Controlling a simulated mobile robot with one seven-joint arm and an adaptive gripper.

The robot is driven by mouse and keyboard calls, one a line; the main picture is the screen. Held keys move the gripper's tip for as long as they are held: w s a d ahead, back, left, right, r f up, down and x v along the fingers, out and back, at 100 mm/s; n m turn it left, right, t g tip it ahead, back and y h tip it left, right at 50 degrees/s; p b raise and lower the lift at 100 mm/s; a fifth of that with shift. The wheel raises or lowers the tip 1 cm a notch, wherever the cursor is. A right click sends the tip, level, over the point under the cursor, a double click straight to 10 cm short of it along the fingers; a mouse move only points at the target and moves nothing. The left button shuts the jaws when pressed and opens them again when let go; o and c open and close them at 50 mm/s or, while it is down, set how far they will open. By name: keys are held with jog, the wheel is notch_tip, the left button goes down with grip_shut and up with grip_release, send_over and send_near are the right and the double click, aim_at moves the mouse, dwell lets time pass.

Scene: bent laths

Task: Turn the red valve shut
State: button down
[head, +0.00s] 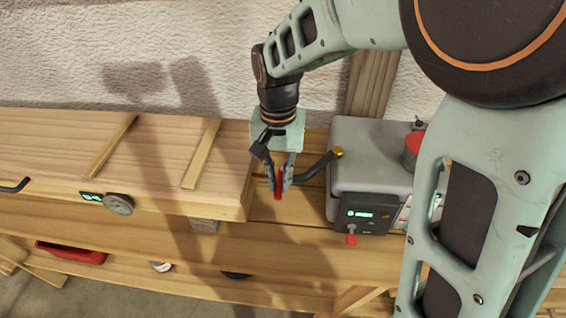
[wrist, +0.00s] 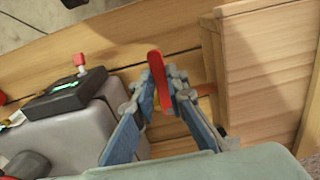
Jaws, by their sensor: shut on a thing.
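The red valve (head: 278,187) is a red lever handle beside the right end of the wooden box on the bench. In the wrist view the red valve (wrist: 156,68) shows as an upright red bar between the fingers. My gripper (head: 279,183) reaches down from above and is shut on the red lever. In the wrist view the fingertips of my gripper (wrist: 160,82) close on both sides of the lever. A short brass-coloured pipe (wrist: 204,89) runs from behind the fingers toward the wooden box. The valve's body is mostly hidden by the fingers.
A grey machine (head: 347,160) with a lit black panel (head: 362,218) and a red knob (head: 351,239) stands close to the right of my gripper. Bare bench (head: 290,240) lies in front.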

aim_at(279, 186)
dwell(0.4)
jog(key=c, duration=1.9)
grip_release()
jog(key=shift+c, duration=0.2)
notch_tip(279, 186, up, 12)
